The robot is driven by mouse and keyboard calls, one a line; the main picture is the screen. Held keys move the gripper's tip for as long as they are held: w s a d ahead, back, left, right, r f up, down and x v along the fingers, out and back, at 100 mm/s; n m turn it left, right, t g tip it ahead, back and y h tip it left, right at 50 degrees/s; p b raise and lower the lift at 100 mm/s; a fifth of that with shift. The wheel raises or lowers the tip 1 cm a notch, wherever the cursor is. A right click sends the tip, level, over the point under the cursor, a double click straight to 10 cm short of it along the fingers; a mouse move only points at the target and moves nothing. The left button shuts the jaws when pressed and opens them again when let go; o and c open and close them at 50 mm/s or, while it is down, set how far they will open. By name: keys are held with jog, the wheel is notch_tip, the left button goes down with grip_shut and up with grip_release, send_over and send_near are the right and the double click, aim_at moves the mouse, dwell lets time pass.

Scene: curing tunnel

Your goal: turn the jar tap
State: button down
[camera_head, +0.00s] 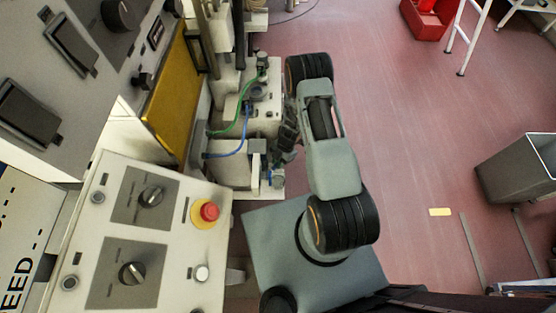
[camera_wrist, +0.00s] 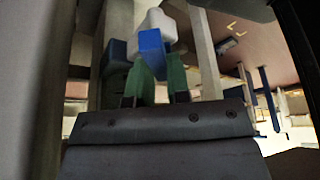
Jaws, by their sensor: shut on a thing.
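In the wrist view, my gripper (camera_wrist: 157,68) has two green fingers that close in on a small blue piece, which looks like the handle of the jar tap (camera_wrist: 150,44). A rounded white part (camera_wrist: 156,20) sits just behind and above it. My gripper is shut on this blue piece. In the head view, the dark end of my arm reaches left to the machine. The fingers and the tap are too small and covered to tell apart there.
The pale machine (camera_head: 225,172) with green and blue tubes stands left of my arm. A control panel (camera_head: 170,230) with a red stop button (camera_head: 209,211) is at the lower left. A grey bin (camera_head: 510,180) stands at the right. The reddish floor between is mostly clear.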

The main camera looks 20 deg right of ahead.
aim_at(276, 164)
jog(key=shift+w+n, duration=0.2)
jog(key=shift+n, duration=0.1)
jog(key=c, duration=1.1)
grip_release()
jog(key=shift+s, duration=0.1)
jog(key=shift+r, duration=0.35)
notch_tip(276, 164, up, 2)
jog(key=shift+r, duration=0.15)
jog(key=s+r, duration=0.3)
jog(key=s, duration=0.1)
jog(key=s+r, duration=0.3)
jog(key=s, duration=0.2)
jog(key=s+r, duration=0.4)
jog(key=s, duration=0.1)
jog(key=shift+d, duration=0.2)
